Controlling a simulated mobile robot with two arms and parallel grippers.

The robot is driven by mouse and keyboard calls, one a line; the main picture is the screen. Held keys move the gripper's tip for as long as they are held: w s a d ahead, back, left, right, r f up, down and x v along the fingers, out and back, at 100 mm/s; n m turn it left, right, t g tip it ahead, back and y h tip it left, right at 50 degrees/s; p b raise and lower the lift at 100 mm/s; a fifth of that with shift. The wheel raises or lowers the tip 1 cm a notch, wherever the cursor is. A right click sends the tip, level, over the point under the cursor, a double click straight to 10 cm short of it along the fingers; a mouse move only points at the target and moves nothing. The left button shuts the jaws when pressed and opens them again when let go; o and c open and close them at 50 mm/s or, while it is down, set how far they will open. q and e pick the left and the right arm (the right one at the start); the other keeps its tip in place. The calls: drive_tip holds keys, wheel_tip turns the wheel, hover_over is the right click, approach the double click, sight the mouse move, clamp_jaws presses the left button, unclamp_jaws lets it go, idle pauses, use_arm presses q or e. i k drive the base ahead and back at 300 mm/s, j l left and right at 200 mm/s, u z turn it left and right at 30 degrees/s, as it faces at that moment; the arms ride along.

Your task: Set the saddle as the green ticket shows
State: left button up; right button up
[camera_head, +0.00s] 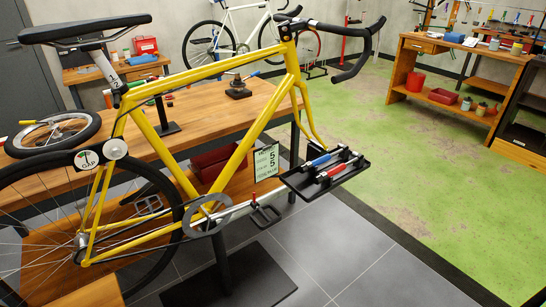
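The black saddle (85,29) sits on top of a silver seat post (104,66) on the yellow bike frame (215,180), at the upper left of the head view. The post carries dark number marks; a 2 seems to show low on it, just above the dark clamp area (118,92). The green-edged ticket (266,161) stands beside the lower frame, at the picture's middle. Two large marks that look like 5s show on it; its smaller print is too small to read. Neither of my grippers is in view.
A black tray (296,182) beside the ticket holds a blue-handled tool (320,160) and a red-handled tool (333,172). A wooden bench (215,105) stands behind the bike. The green floor (440,180) at right is clear.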

sight(46, 34)
drive_tip(key=u, duration=1)
